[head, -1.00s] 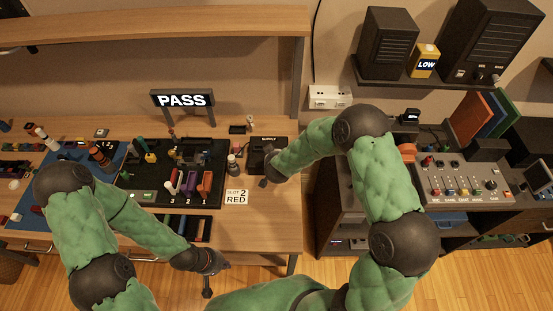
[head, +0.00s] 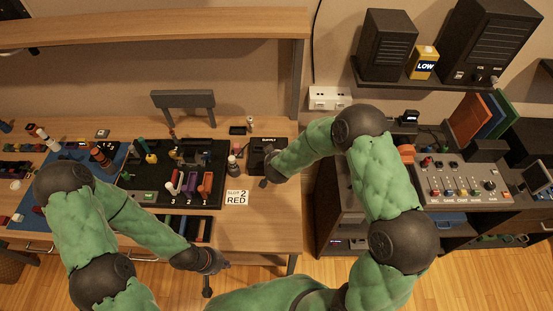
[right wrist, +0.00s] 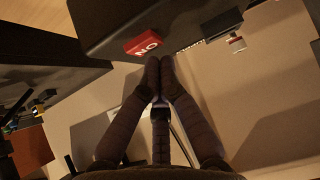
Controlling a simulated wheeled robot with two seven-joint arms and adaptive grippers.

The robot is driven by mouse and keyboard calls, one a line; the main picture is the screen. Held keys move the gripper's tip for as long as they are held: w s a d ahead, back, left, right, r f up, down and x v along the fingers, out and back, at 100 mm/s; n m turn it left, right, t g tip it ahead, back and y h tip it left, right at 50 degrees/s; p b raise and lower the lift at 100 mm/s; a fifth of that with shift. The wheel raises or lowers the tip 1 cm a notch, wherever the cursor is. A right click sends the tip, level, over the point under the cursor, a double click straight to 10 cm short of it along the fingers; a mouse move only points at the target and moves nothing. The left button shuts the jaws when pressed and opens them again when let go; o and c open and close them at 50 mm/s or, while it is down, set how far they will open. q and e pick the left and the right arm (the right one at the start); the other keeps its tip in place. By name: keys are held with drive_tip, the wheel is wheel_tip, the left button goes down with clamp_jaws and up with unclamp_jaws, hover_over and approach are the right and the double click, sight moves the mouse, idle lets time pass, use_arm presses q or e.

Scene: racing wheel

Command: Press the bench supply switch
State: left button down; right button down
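The bench supply (head: 268,142) is a black box marked SUPPLY at the right end of the bench, partly hidden by my right arm. In the right wrist view its red switch (right wrist: 147,44) carries white letters that read as "NO" from this side. My right gripper (right wrist: 160,62) is shut and empty, its fingertips together right beside the switch; I cannot tell if they touch it. In the head view this gripper (head: 265,181) shows only in part. My left gripper (head: 217,278) is open and empty in front of the bench's front edge.
A dark sign (head: 184,101) stands at the back of the bench. A black board (head: 150,185) with numbered levers lies left of a "SLOT 2 RED" card (head: 237,198). A mixer panel (head: 463,180) and speakers stand on the right.

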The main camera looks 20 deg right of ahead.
drive_tip(key=shift+r, duration=0.1)
wheel_tip(320, 180, up, 6)
drive_tip(key=p, duration=0.5)
drive_tip(key=shift+p, duration=0.35)
